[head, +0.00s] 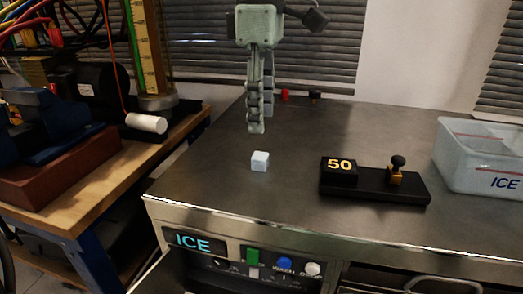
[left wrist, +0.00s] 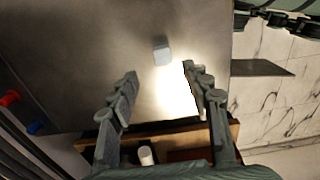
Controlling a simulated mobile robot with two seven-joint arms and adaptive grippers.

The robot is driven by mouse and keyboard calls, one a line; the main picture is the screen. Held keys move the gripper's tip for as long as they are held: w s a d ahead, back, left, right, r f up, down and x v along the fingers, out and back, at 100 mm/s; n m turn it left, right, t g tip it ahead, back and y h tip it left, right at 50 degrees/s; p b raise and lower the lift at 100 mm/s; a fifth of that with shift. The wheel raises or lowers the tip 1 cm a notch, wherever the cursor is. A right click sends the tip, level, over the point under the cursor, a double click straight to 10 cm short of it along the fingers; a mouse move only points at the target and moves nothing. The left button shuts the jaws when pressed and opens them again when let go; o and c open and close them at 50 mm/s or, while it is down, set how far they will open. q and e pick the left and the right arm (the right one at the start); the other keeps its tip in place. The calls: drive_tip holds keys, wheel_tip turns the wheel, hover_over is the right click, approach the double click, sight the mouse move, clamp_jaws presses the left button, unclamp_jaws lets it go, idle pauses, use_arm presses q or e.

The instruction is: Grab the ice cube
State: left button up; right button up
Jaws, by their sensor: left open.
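A small pale blue ice cube (head: 260,161) sits on the dark metal counter, left of the middle in the head view. It also shows in the left wrist view as a grey-blue cube (left wrist: 161,54), ahead of the fingers and roughly between their lines. My left gripper (head: 257,128) hangs over the counter above and behind the cube, fingers pointing down. In the left wrist view its two fingers (left wrist: 157,72) are spread wide with nothing between them. The cube is apart from both fingers. My right gripper is in neither view.
A black block marked 50 (head: 339,171) on a base with a knob stands right of the cube. A white ICE bin (head: 478,168) is at the right. The metal counter (head: 220,190) is clear around the cube. A wooden bench (head: 165,150) stands at the left.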

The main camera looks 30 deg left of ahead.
sight(260, 155)
use_arm(q)
drive_tip(key=f, duration=0.7)
drive_tip(key=shift+s+f, duration=0.2)
drive_tip(key=c, duration=0.9)
